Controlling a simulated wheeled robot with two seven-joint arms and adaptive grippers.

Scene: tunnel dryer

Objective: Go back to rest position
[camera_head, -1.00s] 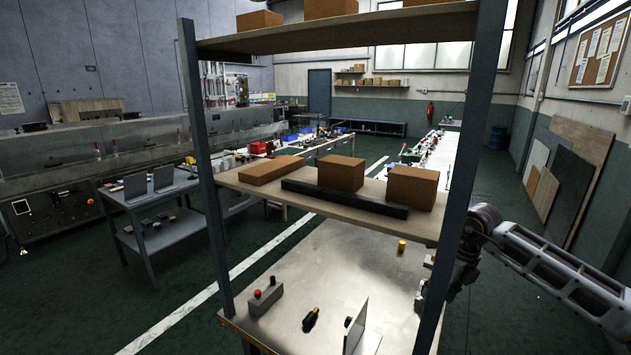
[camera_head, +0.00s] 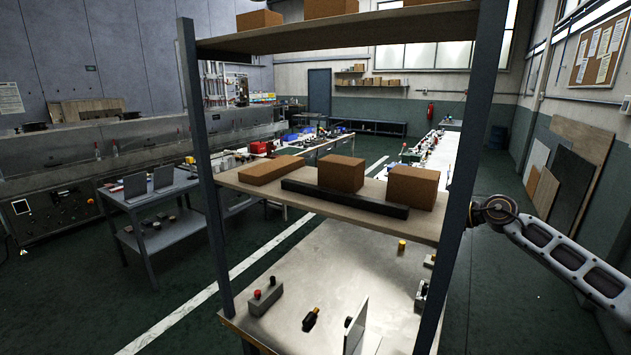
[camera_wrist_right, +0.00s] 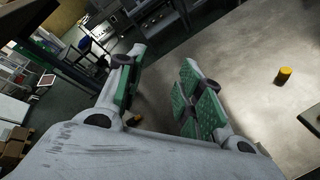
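My right arm (camera_head: 560,250) comes in from the right in the head view and reaches the right post of the shelving rack. Its gripper cannot be made out there. In the right wrist view my right gripper (camera_wrist_right: 157,68) has its two green-padded fingers apart with nothing held between them. The metal worktop (camera_wrist_right: 250,75) lies to the right of the fingers, with a small yellow cylinder (camera_wrist_right: 283,75) on it, apart from the gripper. My left gripper is in neither view.
The rack's middle shelf (camera_head: 250,190) holds brown boxes (camera_head: 412,187) and a black bar (camera_head: 345,199). Below, the metal worktop carries a button box (camera_head: 265,297) and small parts. A grey cart (camera_head: 150,205) stands left. Green floor is open at the right.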

